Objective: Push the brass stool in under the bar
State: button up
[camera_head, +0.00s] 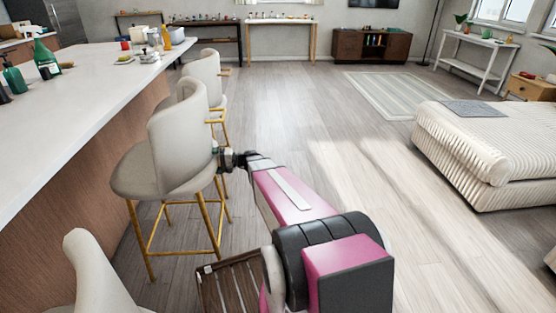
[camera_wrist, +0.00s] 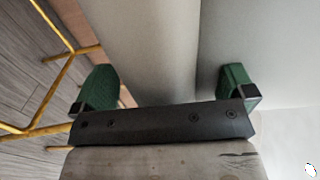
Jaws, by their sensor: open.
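The brass stool (camera_head: 178,148) has a pale upholstered seat with a curved back and brass legs. It stands upright beside the bar (camera_head: 105,85), its seat close to the bar's side and its back toward the room. My gripper (camera_head: 219,160) is at the right side of the stool's back, low near the seat. In the wrist view my gripper (camera_wrist: 168,84) is open, its green fingers apart, with the stool's pale surface (camera_wrist: 150,45) filling the space ahead. Brass legs (camera_wrist: 45,100) show at the left there. I cannot tell whether the fingers touch the stool.
Another pale stool (camera_head: 205,75) stands beyond, along the bar, and a third (camera_head: 95,275) is at the lower left. A slatted wooden piece (camera_head: 235,285) lies near my arm. A white ribbed bed (camera_head: 480,150) stands right; the floor (camera_head: 300,110) between is clear.

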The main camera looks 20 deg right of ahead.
jog(key=v, duration=1.2)
jog(key=shift+s+d, duration=0.1)
